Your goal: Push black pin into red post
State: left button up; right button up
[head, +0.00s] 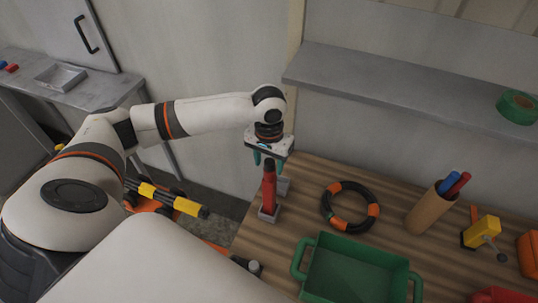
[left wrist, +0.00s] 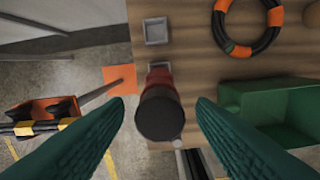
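The red post (head: 269,190) stands upright on a grey base at the left end of the wooden bench. In the left wrist view, the black pin (left wrist: 160,113) shows end-on as a round black top, with the red post (left wrist: 160,76) behind it. How deep the pin sits in the post is not clear. My left gripper (head: 269,162) points down over the post top. In the left wrist view, its teal fingers (left wrist: 160,102) are open, one on each side of the pin, with visible gaps. My right gripper is not in view.
A grey square holder (left wrist: 156,31) is beside the post. On the bench are a black-and-orange hose ring (head: 350,206), a green crate (head: 314,243), a brown cup with pens (head: 430,212) and a yellow clamp-like object (head: 482,232). A grey shelf (head: 400,87) overhangs the back.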

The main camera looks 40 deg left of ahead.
aim_at(269, 162)
pick_arm(q)
jog(key=shift+r, duration=0.1)
notch_tip(269, 162, up, 12)
jog(key=b, duration=0.2)
dwell(0.3)
dwell(0.5)
